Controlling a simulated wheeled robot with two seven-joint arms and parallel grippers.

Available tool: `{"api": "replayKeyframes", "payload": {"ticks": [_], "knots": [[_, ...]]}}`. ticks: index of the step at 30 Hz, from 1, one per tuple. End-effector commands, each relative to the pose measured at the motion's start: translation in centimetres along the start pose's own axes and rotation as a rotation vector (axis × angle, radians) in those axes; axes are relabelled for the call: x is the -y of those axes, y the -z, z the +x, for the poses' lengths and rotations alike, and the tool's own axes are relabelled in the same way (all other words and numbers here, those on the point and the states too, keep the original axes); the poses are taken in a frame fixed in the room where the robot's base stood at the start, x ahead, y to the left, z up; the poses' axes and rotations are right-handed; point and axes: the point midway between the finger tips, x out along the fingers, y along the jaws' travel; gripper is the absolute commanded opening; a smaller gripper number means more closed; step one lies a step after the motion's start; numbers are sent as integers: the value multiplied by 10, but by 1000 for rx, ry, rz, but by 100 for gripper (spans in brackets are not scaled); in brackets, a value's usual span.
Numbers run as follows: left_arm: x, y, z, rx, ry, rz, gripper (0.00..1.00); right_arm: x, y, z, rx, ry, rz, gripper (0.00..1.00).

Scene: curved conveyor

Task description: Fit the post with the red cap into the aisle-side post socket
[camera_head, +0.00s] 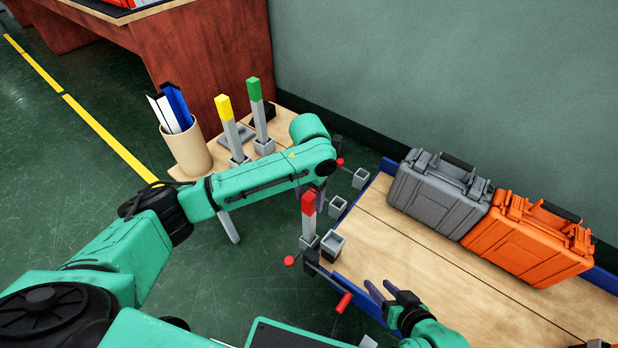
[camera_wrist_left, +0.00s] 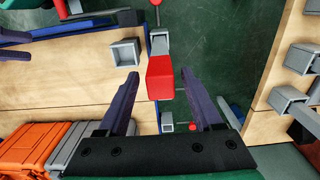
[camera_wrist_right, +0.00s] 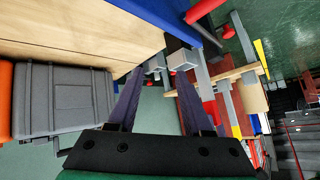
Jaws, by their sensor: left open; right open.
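The post with the red cap (camera_head: 309,222) stands upright at the conveyor's near left corner. Its foot meets a grey socket (camera_head: 308,243); how deep it sits is not clear. An empty grey socket (camera_head: 333,245) is beside it, with more empty sockets (camera_head: 338,207) (camera_head: 361,178) along the conveyor's end. My left gripper (camera_head: 312,189) is open over the red cap, partly hidden by its own arm. In the left wrist view the red cap (camera_wrist_left: 160,80) lies between the open fingers, with gaps on both sides. My right gripper (camera_head: 379,287) is open and empty over the conveyor's near edge.
A grey case (camera_head: 437,193) and an orange case (camera_head: 529,238) stand on the conveyor (camera_head: 420,260) by the wall. A small table holds a yellow-capped post (camera_head: 231,130), a green-capped post (camera_head: 260,113) and a beige cup (camera_head: 188,150). A red handle (camera_head: 344,302) sticks out at the near edge.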

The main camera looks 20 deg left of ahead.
Motion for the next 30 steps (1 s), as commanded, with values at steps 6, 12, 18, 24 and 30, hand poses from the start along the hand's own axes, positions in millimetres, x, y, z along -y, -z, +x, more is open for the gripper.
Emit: {"api": "replayKeyframes", "payload": {"ticks": [6, 12, 18, 24, 30], "knots": [[0, 1, -45, -2, -1, 1, 67, -22, 7, -35, 191, -77, -12, 50], [0, 1, -81, -1, -1, 0, 67, -41, 6, -74, 368, -150, 0, 50], [0, 0, -92, 0, -1, 0, 67, -47, 1, -90, 443, -177, 11, 50], [-23, -5, -72, -23, -53, 45, 67, -47, 0, -89, 445, -177, 11, 50], [-90, -37, -22, -192, -254, 116, 67, -47, 0, -89, 445, -176, 11, 50]]}}
